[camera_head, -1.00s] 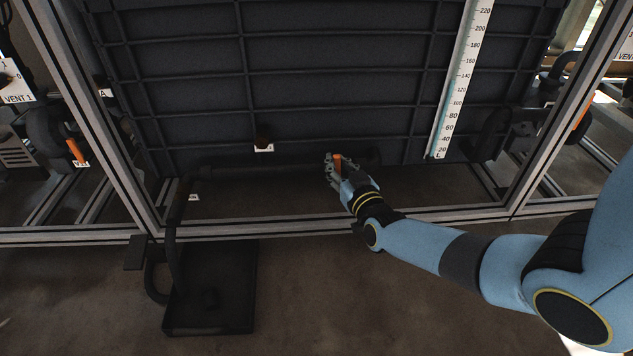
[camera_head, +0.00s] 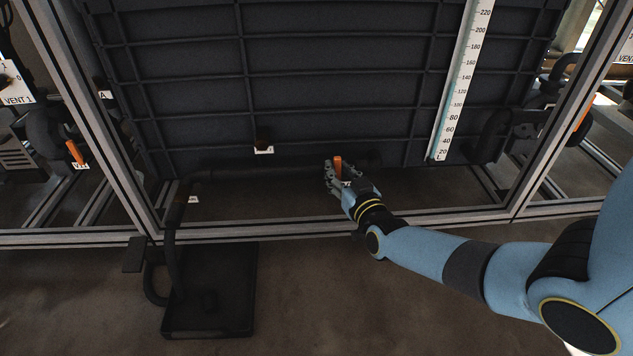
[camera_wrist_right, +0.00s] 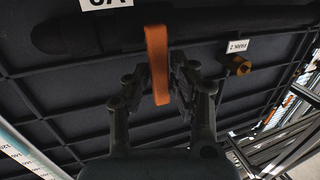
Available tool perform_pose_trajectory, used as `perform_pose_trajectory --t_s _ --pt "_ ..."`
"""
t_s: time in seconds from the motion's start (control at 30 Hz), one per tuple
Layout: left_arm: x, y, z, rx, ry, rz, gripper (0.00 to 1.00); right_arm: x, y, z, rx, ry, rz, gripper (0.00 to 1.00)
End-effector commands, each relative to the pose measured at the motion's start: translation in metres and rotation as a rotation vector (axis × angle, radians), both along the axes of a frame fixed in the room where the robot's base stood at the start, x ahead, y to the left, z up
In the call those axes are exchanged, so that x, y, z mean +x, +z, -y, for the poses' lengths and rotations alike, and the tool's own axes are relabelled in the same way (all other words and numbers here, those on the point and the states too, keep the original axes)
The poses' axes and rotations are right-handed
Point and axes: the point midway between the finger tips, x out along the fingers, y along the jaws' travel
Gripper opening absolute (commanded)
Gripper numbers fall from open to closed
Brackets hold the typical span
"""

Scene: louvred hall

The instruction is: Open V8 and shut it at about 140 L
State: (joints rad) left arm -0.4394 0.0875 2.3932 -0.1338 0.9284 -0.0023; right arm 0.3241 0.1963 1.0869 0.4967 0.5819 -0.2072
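The orange valve lever (camera_head: 338,165) is on the dark pipe (camera_head: 270,170) low in front of the tank. In the right wrist view the lever (camera_wrist_right: 158,65) stands crosswise to the pipe. A white tag at that view's top edge is cut off, so I cannot read it fully. My right gripper (camera_head: 335,179) is at the lever. In the wrist view its two fingers (camera_wrist_right: 158,86) stand apart on either side of the lever, with narrow gaps showing. The white level gauge (camera_head: 459,85) is marked in litres; its exact level is unclear. My left gripper is out of view.
Metal frame posts and a low rail (camera_head: 290,231) stand before the tank. Orange levers of neighbouring bays show at the left (camera_head: 76,153) and right edge. A black tray (camera_head: 215,300) lies on the floor. A small brass fitting (camera_wrist_right: 238,65) shows in the wrist view.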

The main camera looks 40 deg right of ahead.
Motion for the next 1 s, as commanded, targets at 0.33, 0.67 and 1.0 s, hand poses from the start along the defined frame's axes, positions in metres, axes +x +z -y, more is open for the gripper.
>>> perform_pose_trajectory --t_s 0.33,0.67,1.0 --pt "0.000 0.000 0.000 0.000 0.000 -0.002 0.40 0.004 0.006 0.002 -0.005 0.000 0.013 0.41" --pt "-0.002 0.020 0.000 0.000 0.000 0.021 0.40 -0.026 0.011 -0.011 -0.005 0.000 0.017 0.41" --pt "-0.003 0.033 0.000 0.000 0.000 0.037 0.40 -0.058 0.010 -0.025 -0.005 0.000 0.017 0.41"
